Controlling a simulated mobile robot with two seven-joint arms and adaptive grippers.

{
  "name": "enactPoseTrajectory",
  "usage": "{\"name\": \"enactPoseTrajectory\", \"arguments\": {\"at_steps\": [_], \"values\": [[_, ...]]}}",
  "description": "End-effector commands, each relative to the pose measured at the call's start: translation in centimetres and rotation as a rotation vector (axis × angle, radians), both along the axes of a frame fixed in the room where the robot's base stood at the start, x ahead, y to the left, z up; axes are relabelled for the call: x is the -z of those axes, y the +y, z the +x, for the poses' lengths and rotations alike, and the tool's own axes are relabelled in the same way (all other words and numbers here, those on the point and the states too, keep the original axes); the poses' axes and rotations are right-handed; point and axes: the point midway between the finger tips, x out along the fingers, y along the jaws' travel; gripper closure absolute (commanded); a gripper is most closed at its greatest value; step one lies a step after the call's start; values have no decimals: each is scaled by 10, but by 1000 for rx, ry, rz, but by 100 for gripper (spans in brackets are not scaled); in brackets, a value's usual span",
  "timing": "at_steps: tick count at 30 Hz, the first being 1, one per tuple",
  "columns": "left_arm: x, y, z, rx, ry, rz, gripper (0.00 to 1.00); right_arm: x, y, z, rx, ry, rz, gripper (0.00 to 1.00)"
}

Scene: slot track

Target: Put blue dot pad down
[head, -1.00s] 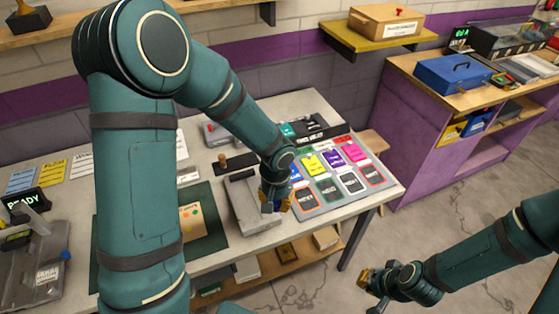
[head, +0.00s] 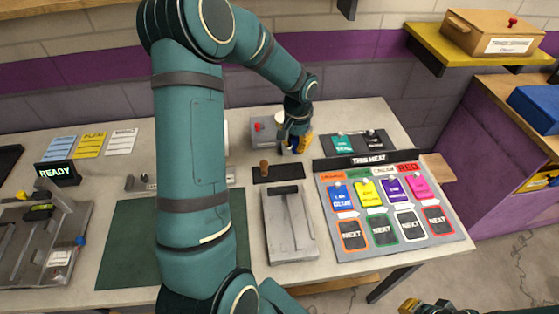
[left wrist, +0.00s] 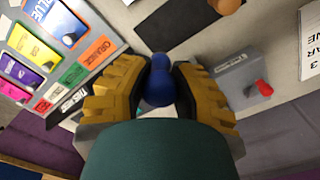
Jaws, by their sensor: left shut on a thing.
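My left gripper (head: 296,143) is shut on the blue dot pad, whose rounded blue handle (left wrist: 158,80) shows between the yellow fingers in the left wrist view. The pad's underside is hidden, so I cannot tell whether it touches the table. A pad with a brown wooden handle (head: 264,168) stands on the left part of that strip. My right gripper (head: 410,305) barely shows at the bottom edge; its jaw state is unclear.
A grey box with a red knob (head: 262,131) stands just left of the gripper. A grey stamping fixture (head: 290,238) lies in front of the strip. The tile board (head: 392,250) with coloured cards is at the right. A green mat (head: 120,243) lies left.

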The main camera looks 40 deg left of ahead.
Motion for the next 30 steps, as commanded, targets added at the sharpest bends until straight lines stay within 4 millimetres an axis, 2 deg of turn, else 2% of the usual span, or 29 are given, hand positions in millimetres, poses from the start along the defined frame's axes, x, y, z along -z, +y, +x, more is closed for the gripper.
{"name": "enactPoseTrajectory", "arguments": {"at_steps": [3,12,19,24,30], "values": [[3,7,-1,-4,2,-1,100,0,0,0,1,0,-1,100],[53,8,-1,-3,2,-1,100,6,0,0,2,0,-2,100],[69,8,-1,-3,1,0,100,7,0,0,2,0,-2,100],[93,8,-1,-3,2,0,100,10,0,0,1,1,-2,100],[98,8,-1,-4,-1,0,100,10,0,0,0,1,-2,100]]}}
